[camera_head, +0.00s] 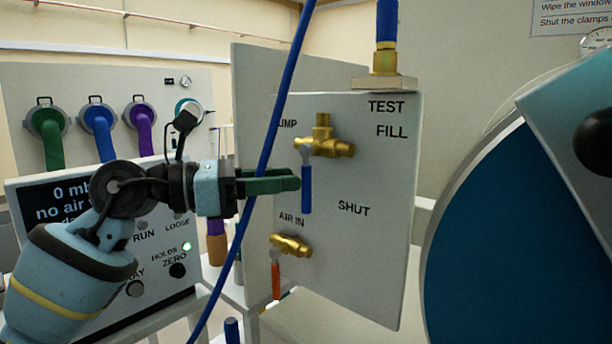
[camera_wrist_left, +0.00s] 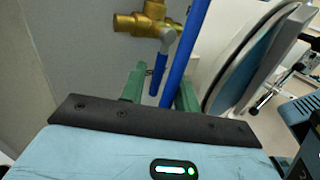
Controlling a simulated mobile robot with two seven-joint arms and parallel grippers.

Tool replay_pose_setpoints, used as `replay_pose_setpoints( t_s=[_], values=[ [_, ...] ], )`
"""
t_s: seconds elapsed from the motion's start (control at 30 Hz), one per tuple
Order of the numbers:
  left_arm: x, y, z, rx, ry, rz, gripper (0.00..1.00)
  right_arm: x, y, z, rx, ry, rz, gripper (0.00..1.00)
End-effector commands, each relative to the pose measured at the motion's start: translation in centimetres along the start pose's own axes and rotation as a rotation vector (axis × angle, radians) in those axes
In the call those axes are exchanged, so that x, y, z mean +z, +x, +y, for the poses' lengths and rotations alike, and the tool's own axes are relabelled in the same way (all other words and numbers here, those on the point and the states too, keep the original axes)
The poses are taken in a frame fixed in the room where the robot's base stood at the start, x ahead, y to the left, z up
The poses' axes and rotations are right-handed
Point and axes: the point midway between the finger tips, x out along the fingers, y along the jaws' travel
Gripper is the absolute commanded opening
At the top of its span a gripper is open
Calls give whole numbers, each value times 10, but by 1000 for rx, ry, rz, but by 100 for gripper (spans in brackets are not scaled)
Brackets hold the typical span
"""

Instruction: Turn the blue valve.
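The blue valve is a brass body (camera_head: 323,146) with a blue lever (camera_head: 306,190) hanging straight down on the grey panel (camera_head: 370,265). FILL is printed to its upper right and SHUT to its lower right. My left gripper (camera_head: 290,184) reaches in from the left, its green fingertips at the lever's upper part. In the left wrist view the fingers (camera_wrist_left: 160,90) are apart, with the lever (camera_wrist_left: 157,75) between them, nearer the left finger. I cannot tell whether they touch it. My right gripper is not in view.
A blue hose (camera_head: 272,130) runs down past my left gripper; in the wrist view it crosses between the fingers. A second brass valve with a red lever (camera_head: 276,280) sits below. A large round blue door (camera_head: 520,240) stands at right, a display box (camera_head: 70,190) at left.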

Motion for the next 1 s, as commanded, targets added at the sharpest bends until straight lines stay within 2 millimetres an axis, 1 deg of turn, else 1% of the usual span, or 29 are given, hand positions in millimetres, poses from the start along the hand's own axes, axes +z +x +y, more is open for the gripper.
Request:
replay_pose_setpoints(
  t_s=[0.03,0.1,0.3,0.43,0.67,0.77,0.9,1.0],
  values=[
    [1,9,-1,-4,-1,-1,31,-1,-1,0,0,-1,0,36],
    [1,19,-1,-2,-1,0,31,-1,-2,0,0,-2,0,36],
    [1,39,0,-1,0,-1,31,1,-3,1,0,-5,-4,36],
    [0,44,0,0,0,0,31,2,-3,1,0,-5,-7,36],
    [0,44,0,0,0,0,31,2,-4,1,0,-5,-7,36],
    [0,44,0,0,-1,0,19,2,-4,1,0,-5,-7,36],
    [0,44,0,0,-1,0,1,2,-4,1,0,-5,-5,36],
    [0,44,0,0,-1,0,0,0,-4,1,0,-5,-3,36]
  ],
)
